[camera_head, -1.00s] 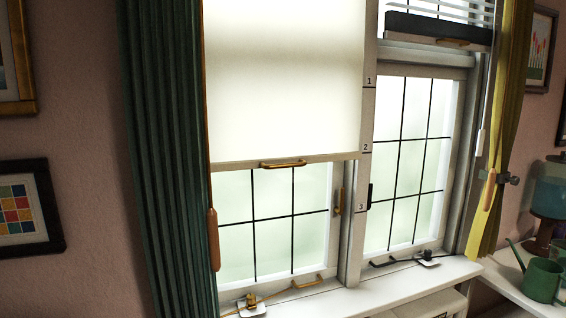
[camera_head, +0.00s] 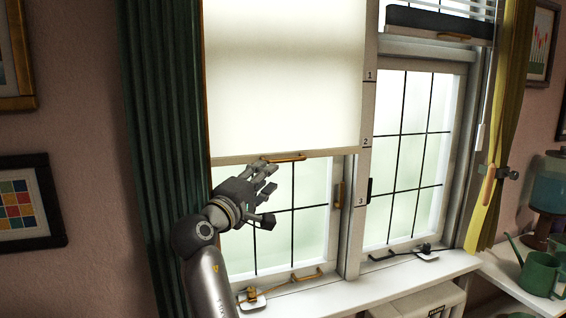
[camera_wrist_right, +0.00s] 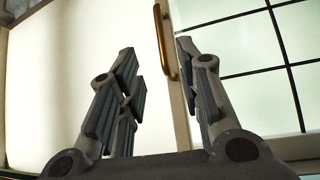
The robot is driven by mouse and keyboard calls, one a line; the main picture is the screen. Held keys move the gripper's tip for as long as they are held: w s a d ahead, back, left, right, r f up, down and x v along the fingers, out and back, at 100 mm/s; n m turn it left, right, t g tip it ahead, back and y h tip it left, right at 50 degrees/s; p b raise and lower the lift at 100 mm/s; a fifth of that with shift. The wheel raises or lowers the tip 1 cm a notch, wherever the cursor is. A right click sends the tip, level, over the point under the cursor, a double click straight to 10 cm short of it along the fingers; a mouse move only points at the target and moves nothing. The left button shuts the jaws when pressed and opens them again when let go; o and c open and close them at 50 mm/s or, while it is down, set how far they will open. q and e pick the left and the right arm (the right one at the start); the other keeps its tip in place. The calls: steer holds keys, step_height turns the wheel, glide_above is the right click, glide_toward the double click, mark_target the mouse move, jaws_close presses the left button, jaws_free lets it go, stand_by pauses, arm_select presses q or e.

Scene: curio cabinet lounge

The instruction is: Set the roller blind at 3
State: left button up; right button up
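The white roller blind (camera_head: 285,80) covers the upper part of the left window. Its bottom bar, with a brass handle (camera_head: 283,157), hangs slightly below the mark 2 on the white post (camera_head: 363,185); mark 3 is lower on that post. My right gripper (camera_head: 270,178) is just below and left of the handle, fingers apart and empty. In the right wrist view, the handle (camera_wrist_right: 165,42) shows beyond the open fingertips (camera_wrist_right: 155,48), nearer the right finger; I see no contact. The blind (camera_wrist_right: 70,60) fills the left of that view. My left gripper is not in view.
A green curtain (camera_head: 165,150) hangs close left of my right arm. A brass latch (camera_head: 339,194) is on the window frame and a brass pull (camera_head: 306,275) is low on the sash. Green watering cans (camera_head: 541,275) stand at the right.

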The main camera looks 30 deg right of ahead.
mark_target(284, 162)
steer(key=p+x, duration=0.3)
steer(key=x, duration=0.6)
steer(key=shift+w+d+p, duration=0.35)
steer(key=shift+d, duration=0.2)
steer(key=shift+c, duration=0.5)
jaws_close()
